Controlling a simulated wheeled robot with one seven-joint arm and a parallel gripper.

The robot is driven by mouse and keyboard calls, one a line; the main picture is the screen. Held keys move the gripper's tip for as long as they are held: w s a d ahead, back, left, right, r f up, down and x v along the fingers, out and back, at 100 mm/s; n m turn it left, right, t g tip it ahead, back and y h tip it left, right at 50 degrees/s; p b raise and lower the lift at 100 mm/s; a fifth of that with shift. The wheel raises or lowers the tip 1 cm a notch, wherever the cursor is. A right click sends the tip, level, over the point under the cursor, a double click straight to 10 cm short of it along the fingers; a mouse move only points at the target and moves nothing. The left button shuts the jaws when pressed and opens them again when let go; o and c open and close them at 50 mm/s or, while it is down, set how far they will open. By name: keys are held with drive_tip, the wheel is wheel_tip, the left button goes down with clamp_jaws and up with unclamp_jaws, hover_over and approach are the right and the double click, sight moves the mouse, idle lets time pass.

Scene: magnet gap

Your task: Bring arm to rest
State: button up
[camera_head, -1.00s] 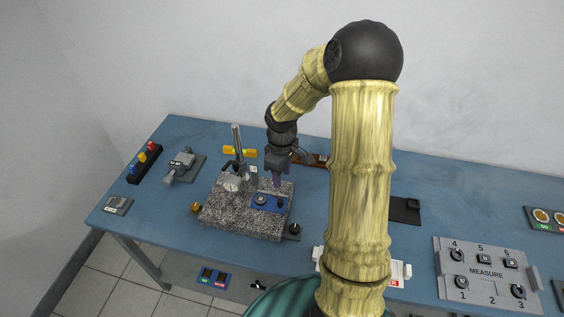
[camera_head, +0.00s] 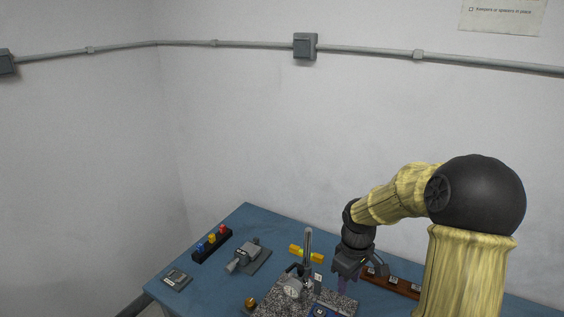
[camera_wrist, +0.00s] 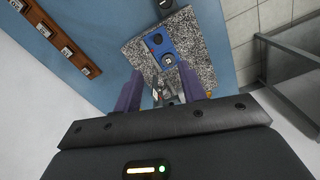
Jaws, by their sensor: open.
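My gripper (camera_head: 346,282) hangs above the right side of the speckled granite plate (camera_head: 337,297) in the head view. In the wrist view its two purple fingers (camera_wrist: 160,92) stand apart with nothing held between them, and the granite plate (camera_wrist: 205,62) shows beyond them. A blue block with round dark parts (camera_wrist: 165,45) lies on the plate, ahead of the fingertips; in the head view it is cut off by the bottom edge. My arm is bent, with its elbow raised at the right.
A dial gauge (camera_head: 292,288) on a post stands on the plate. A yellow bar (camera_head: 306,254), a grey device (camera_head: 248,257) and a rack of coloured knobs (camera_head: 212,244) are on the blue table (camera_head: 250,217). A brown rack (camera_head: 390,283) lies right of my gripper.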

drive_tip(key=s+a+r+m+t, duration=0.1)
drive_tip(key=s+a+m, duration=0.2)
drive_tip(key=s, duration=0.4)
drive_tip(key=s+a+r+m+t, duration=0.1)
drive_tip(key=s+a+m, duration=0.3)
drive_tip(key=s, duration=0.2)
drive_tip(key=shift+s+r+t, duration=0.3)
drive_tip(key=shift+s, duration=0.1)
drive_tip(key=shift+c, duration=0.5)
drive_tip(key=shift+w, duration=0.1)
